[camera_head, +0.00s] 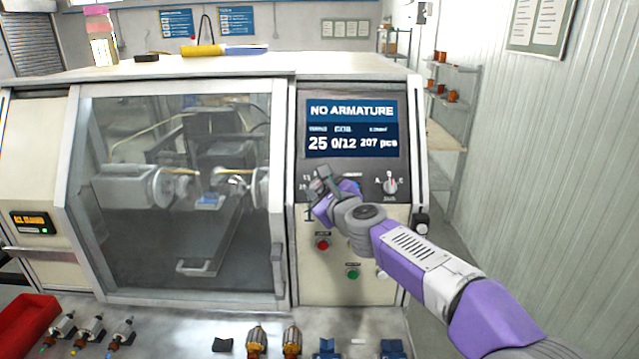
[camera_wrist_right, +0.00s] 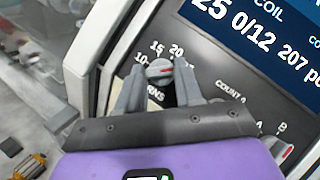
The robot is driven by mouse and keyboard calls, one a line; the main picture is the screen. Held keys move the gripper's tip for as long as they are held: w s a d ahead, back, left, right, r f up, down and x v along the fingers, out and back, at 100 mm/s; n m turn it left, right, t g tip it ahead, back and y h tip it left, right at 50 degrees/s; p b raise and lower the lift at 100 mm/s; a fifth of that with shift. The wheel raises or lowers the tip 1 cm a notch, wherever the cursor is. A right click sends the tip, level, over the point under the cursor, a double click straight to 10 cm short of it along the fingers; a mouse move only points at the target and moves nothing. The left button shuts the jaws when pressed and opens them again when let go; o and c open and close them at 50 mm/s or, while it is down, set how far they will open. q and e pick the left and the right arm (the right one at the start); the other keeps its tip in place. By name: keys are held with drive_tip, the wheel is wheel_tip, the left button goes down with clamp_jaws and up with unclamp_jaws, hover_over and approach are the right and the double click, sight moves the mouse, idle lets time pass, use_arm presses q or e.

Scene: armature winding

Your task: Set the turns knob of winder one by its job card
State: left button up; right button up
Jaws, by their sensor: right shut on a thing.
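The winder's display (camera_head: 351,128) reads "NO ARMATURE", 25, 0/12 and 207 pcs. My right gripper (camera_head: 322,185) is at the turns knob on the panel below the display and hides most of it in the head view. In the right wrist view the grey turns knob (camera_wrist_right: 160,71), with a red mark on its face, sits between the fingers of my right gripper (camera_wrist_right: 160,82), which is shut on it. The printed numbers 10, 15 and 20 show around the knob; the rest of the scale is hidden. My left gripper is not in view.
A selector knob (camera_head: 390,187) marked with letters sits right of my gripper. A red button (camera_head: 322,244) and a green button (camera_head: 352,273) are below. A windowed door (camera_head: 180,190) is to the left. Armatures (camera_head: 257,341) and blue parts lie along the front.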

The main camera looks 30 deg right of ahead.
drive_tip(key=shift+n, duration=0.3)
drive_tip(key=o, duration=1)
drive_tip(key=shift+o, duration=0.2)
drive_tip(key=s+r, duration=0.1)
drive_tip(key=s, duration=0.6)
drive_tip(key=shift+s+a+p, duration=0.25)
drive_tip(key=shift+a+p, duration=0.2)
drive_tip(key=shift+r, duration=0.1)
